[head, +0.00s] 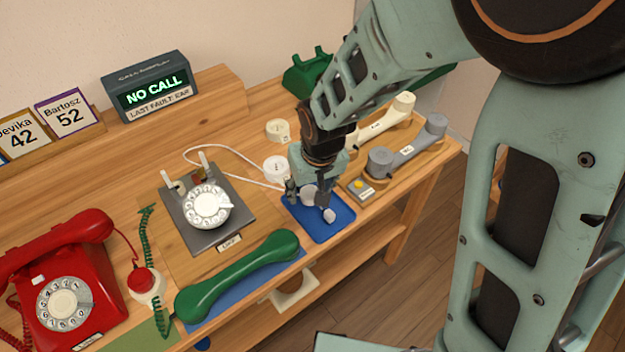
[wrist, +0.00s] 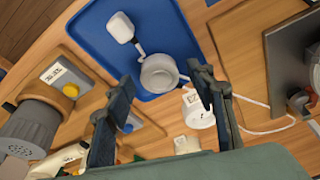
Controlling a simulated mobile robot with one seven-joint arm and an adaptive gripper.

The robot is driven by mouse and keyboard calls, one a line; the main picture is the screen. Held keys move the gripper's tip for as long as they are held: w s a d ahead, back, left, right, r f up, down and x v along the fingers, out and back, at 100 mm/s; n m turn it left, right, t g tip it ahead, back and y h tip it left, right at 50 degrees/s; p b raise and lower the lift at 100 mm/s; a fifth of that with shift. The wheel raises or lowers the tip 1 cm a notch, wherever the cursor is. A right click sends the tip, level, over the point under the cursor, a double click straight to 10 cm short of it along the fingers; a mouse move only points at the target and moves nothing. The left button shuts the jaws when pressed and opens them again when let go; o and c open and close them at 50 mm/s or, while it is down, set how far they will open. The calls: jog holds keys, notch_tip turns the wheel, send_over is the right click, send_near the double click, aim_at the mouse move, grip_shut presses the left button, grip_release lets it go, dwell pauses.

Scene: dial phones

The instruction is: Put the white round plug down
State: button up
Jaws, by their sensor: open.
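A pale round cup-like piece, which looks like the white round plug (wrist: 160,73), rests on the blue tray (wrist: 88,30) near the tray's edge. It also shows in the head view (head: 309,194), partly covered by my gripper. A small white block (wrist: 120,27) with a short stem lies beside it on the tray; I cannot tell whether they are joined. My gripper (wrist: 163,80) is open and points down over the tray, its fingertips on either side of the round piece in the wrist view. I cannot tell whether they touch it. In the head view, my gripper (head: 308,203) hides part of the tray.
A white labelled round piece (head: 277,167) stands close behind the tray, near a white cord. Grey and cream handsets (head: 408,150) lie on wooden stands to the right. A dial plate (head: 207,205) and a green handset (head: 238,272) are to the left. The bench edge is near.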

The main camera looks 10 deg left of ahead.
jog(key=shift+r+p, duration=0.35)
jog(key=p+v, duration=0.8)
jog(key=v, duration=0.3)
jog(key=shift+r, duration=0.3)
jog(key=shift+d, duration=0.15)
